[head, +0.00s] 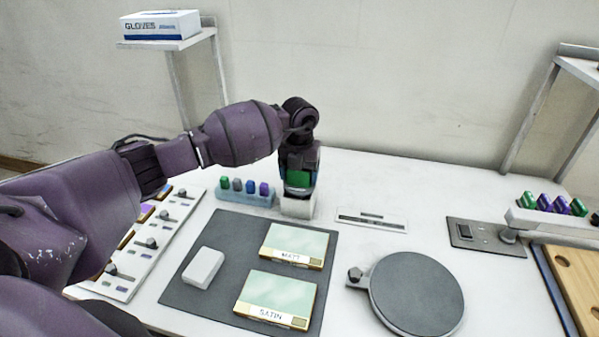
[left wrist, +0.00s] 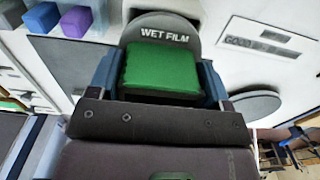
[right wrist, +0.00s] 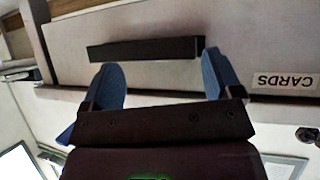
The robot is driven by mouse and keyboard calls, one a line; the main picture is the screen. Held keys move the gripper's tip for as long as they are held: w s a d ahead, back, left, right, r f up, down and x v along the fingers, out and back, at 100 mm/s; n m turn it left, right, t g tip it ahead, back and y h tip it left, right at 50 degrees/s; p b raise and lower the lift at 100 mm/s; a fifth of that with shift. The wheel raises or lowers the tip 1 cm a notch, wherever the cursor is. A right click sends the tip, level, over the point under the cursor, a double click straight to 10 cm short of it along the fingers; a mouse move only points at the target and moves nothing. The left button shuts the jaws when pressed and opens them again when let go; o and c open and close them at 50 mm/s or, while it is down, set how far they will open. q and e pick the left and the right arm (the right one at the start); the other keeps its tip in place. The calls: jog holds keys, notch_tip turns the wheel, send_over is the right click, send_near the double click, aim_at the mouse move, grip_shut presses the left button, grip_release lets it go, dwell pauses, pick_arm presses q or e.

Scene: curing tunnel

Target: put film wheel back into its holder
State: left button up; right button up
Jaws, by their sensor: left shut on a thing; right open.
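My left gripper (head: 299,186) is shut on a green block (left wrist: 161,68), which I take to be the film wheel's grip. Green also shows between the fingers in the head view. A rounded grey plate marked WET FILM (left wrist: 163,28) stands right behind the block in the left wrist view. In the head view, the gripper points down over a white block-like stand (head: 297,208), apparently the holder. The wheel's lower part is hidden, so I cannot tell whether it is seated. My right gripper (right wrist: 160,80) is open and empty; it is not in the head view.
A pale blue rack (head: 243,199) with several coloured pieces stands just left of the white stand. A grey mat (head: 212,230) with two panels, and a round grey disc (head: 416,292), lie in front. A dark slot (right wrist: 145,49) faces my right gripper.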

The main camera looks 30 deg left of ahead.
pick_arm(q)
jog(key=shift+f, duration=0.5)
pick_arm(e)
jog(key=shift+s+f, duration=0.5)
jog(key=shift+f, duration=0.05)
jog(key=shift+w+r, duration=0.1)
jog(key=shift+w, duration=0.15)
pick_arm(q)
jog(key=o, duration=1.1)
jog(key=shift+f, duration=0.1)
pick_arm(e)
jog(key=shift+w+r, duration=0.15)
jog(key=shift+w, duration=0.1)
pick_arm(q)
jog(key=shift+o, duration=0.2)
pick_arm(e)
jog(key=shift+s, duration=0.2)
